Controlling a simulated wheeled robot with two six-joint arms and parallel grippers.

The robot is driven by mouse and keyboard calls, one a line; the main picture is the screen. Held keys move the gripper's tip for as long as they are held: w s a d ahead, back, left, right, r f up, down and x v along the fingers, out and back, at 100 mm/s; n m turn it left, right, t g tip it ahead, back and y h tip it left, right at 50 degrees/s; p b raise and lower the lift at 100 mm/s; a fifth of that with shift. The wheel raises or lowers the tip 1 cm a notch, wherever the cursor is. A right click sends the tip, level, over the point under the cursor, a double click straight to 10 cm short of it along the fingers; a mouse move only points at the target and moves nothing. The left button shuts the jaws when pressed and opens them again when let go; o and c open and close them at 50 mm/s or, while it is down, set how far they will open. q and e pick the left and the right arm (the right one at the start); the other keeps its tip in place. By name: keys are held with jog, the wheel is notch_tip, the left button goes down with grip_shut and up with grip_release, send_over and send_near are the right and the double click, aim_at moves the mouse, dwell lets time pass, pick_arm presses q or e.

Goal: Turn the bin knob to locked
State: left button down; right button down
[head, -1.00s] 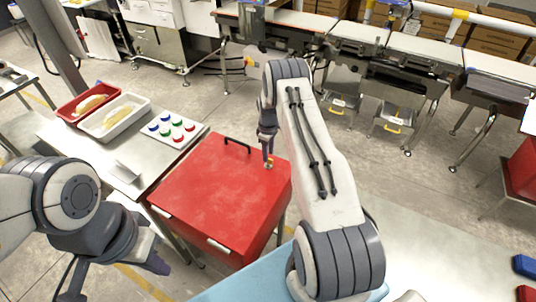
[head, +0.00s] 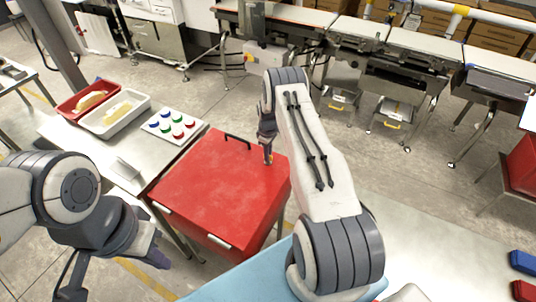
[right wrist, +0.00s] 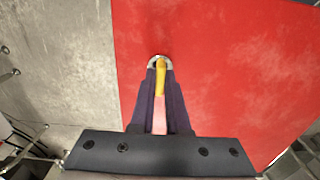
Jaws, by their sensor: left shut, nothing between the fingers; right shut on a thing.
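The red bin (head: 215,190) stands in the middle of the head view with its lid down and a black handle on top. The bin knob is a small yellow-orange piece on a round metal base near the lid's edge; it shows in the right wrist view (right wrist: 160,66). My right gripper (head: 268,160) reaches down to it and is shut on the knob, its two dark fingers on either side in the right wrist view (right wrist: 160,95). A pink part lies between the fingers behind the yellow. My left gripper (head: 158,255) is shut and empty, left of the bin's front.
A steel table (head: 95,165) at left carries a red tray (head: 72,107), a white tray (head: 98,128) with food and a board of coloured buttons (head: 172,126). Conveyors (head: 400,50) stand at the back. Open floor lies behind the bin.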

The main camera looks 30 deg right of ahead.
jog(key=shift+f+m+b, duration=0.15)
jog(key=shift+m+b, duration=0.35)
jog(key=shift+b, duration=0.3)
jog(key=m+b, duration=0.5)
jog(key=shift+m+b, duration=0.8)
jog(key=shift+b, duration=0.05)
jog(key=m+b, duration=0.3)
jog(key=m, duration=0.2)
jog(key=shift+m, duration=0.3)
jog(key=m+b, duration=0.1)
jog(key=m, duration=0.3)
jog(key=shift+m+b, duration=0.3)
jog(key=shift+b, duration=0.1)
jog(key=c, duration=0.9)
grip_release()
jog(key=shift+r, duration=0.25)
